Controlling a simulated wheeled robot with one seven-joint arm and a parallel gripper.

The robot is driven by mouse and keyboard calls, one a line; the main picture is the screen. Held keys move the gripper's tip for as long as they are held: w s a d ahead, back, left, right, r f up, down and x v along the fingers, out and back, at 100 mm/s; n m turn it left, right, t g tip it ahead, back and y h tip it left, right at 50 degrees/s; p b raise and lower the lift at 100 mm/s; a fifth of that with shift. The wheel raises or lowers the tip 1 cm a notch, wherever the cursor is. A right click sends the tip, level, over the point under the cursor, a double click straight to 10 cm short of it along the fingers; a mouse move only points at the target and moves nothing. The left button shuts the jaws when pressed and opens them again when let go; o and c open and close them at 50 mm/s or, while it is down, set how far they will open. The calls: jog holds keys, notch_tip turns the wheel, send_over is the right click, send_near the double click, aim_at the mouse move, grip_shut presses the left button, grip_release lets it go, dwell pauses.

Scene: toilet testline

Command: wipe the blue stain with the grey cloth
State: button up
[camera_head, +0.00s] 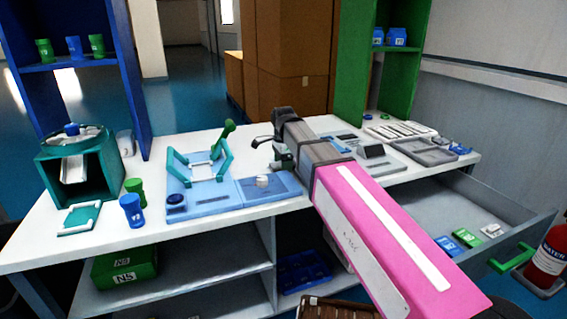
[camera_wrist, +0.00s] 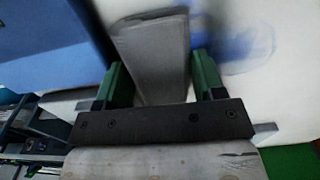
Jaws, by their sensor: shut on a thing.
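The grey cloth (camera_wrist: 152,45) is folded and held between the green fingers of my gripper (camera_wrist: 160,82) in the wrist view. The blue stain (camera_wrist: 245,45) is a smeared patch on the white tabletop, just right of the cloth in that view; part of it may be hidden behind the cloth and a finger. I cannot tell whether the cloth touches the tabletop. In the head view my gripper (camera_head: 282,158) is over the middle of the table, right of the light blue device. The cloth and stain cannot be made out there, behind my arm.
The light blue device (camera_head: 215,192) with teal levers stands close left of my gripper. Grey trays (camera_head: 418,151) lie at the right of the white table (camera_head: 230,228). A drawer (camera_head: 430,205) is open at the right front. Blue and green (camera_head: 350,70) shelves rise behind.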

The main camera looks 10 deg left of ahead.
aim_at(268, 156)
jog(key=shift+s+a, duration=0.5)
jog(key=shift+a, duration=0.4)
jog(key=shift+w+a+f, duration=0.1)
jog(key=shift+w+a, duration=0.45)
jog(key=shift+w, duration=0.35)
jog(key=shift+w+a, duration=0.5)
jog(key=shift+w, duration=0.35)
jog(key=shift+w+a, duration=0.7)
jog(key=shift+w, duration=0.45)
jog(key=shift+w+a, duration=0.65)
jog(key=shift+w, duration=0.45)
jog(key=shift+w+a, duration=0.7)
jog(key=shift+w, duration=0.45)
jog(key=shift+s+d+r, duration=0.1)
jog(key=shift+s+d, duration=0.45)
jog(key=shift+s, duration=0.35)
jog(key=shift+s+d+r, duration=0.1)
jog(key=shift+s+d, duration=0.4)
jog(key=shift+s, duration=0.4)
jog(key=shift+s+d+f, duration=0.1)
jog(key=shift+s+d, duration=0.5)
jog(key=shift+s, duration=0.35)
jog(key=shift+s+d+f, duration=0.1)
jog(key=shift+s+d, duration=0.45)
jog(key=shift+s, duration=0.35)
jog(key=shift+s+d+r, duration=0.1)
jog(key=shift+s+d, duration=0.4)
jog(key=shift+s, duration=0.3)
jog(key=shift+s+d, duration=0.45)
jog(key=shift+s, duration=0.3)
